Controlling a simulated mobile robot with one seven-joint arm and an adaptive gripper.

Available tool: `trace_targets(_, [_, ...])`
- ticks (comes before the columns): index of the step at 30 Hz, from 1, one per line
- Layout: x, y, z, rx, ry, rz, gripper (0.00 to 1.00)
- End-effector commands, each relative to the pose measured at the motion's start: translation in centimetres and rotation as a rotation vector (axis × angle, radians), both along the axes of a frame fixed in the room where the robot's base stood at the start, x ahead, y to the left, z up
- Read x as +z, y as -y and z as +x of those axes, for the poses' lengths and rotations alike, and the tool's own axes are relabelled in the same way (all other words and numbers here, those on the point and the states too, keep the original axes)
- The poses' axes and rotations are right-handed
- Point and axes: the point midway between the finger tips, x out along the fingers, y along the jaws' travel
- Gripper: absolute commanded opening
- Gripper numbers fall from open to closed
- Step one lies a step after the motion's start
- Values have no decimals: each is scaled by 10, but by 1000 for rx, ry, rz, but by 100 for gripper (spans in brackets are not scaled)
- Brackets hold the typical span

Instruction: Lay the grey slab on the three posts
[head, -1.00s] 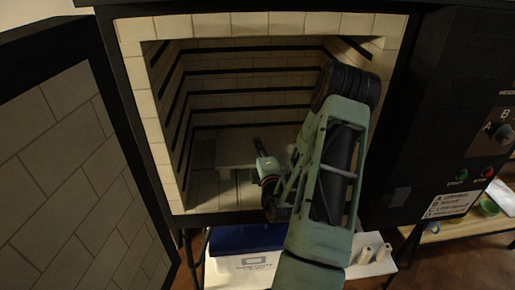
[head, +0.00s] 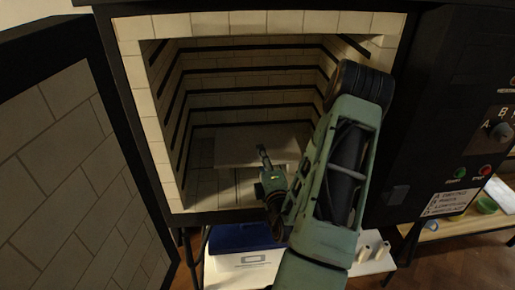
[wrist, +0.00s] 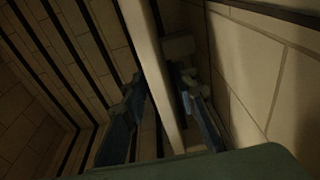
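The grey slab (head: 232,150) lies level inside the kiln, above its floor, with its front edge toward me. In the wrist view the slab (wrist: 154,65) shows edge-on between my two fingers. Pale post shapes (wrist: 178,46) stand beneath it, on the right of that view. At least one seems to meet its underside; I cannot make out all three. My gripper (head: 262,150) is at the slab's front edge. In the wrist view my gripper (wrist: 163,92) has one finger on either side of the slab, with narrow gaps, and looks open.
The kiln's brick walls (head: 250,65) close in at the sides and back. The kiln door (head: 70,180) stands open at left. A control box (head: 455,110) is at right. Below are a blue-and-white box (head: 245,262) and a low shelf with pale cylinders (head: 372,250).

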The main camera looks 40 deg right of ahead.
Motion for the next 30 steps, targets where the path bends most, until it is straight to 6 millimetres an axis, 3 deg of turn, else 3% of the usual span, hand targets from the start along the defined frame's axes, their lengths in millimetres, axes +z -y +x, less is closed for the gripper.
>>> trace_targets(3, [-1,-11,-26,-2,-2,4,27])
trace_targets(10, [3,-20,-44,0,0,2,27])
trace_targets(30, [1,-22,-49,1,1,0,27])
